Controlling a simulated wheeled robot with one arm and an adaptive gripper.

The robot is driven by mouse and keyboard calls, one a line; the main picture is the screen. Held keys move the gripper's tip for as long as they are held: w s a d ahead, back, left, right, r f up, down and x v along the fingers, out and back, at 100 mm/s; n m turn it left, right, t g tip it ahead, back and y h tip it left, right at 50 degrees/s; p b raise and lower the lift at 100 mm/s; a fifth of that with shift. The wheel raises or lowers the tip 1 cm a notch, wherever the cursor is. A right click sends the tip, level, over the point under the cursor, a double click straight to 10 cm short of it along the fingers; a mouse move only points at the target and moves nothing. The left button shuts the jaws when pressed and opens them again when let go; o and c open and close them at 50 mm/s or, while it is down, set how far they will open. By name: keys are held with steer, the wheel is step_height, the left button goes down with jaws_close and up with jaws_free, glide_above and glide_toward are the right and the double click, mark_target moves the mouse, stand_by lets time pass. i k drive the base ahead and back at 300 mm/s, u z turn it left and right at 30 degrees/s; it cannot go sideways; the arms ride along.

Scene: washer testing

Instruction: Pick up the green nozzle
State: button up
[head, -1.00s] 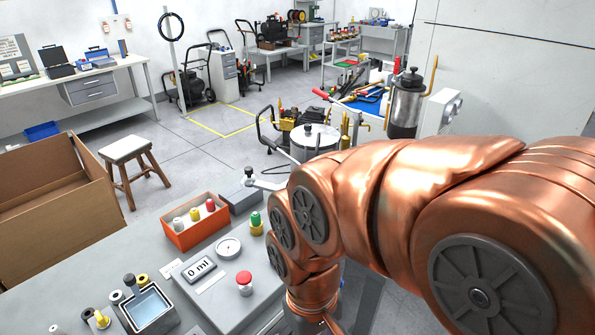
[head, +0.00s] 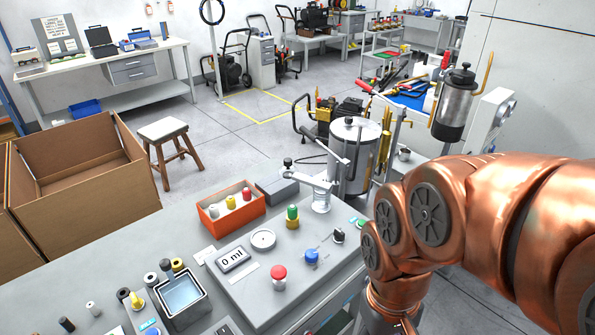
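The green nozzle (head: 292,212) stands upright on the grey tester bench top, with a yellowish part below its green cap. It is right of the orange box (head: 231,213) and just left of a clear cylinder under a metal arm. The orange box holds a white, a yellow and a red nozzle (head: 246,194). My copper-coloured arm comes in from the right and bends down at the bench's right side, with clear space between it and the green nozzle. My gripper is below the bottom edge of the picture and cannot be seen.
On the bench are a round dial (head: 263,239), a "0 ml" display (head: 233,259), a red button (head: 278,274), a blue knob (head: 312,257) and a grey box (head: 277,188). A water-filled basin (head: 182,297) is at lower left. A metal tank (head: 353,158) stands behind.

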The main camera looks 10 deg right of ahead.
mark_target(292, 210)
steer(key=z, duration=0.05)
steer(key=k, duration=0.4)
steer(key=z, duration=0.75)
steer(key=i, duration=0.7)
steer(key=u, duration=1.95)
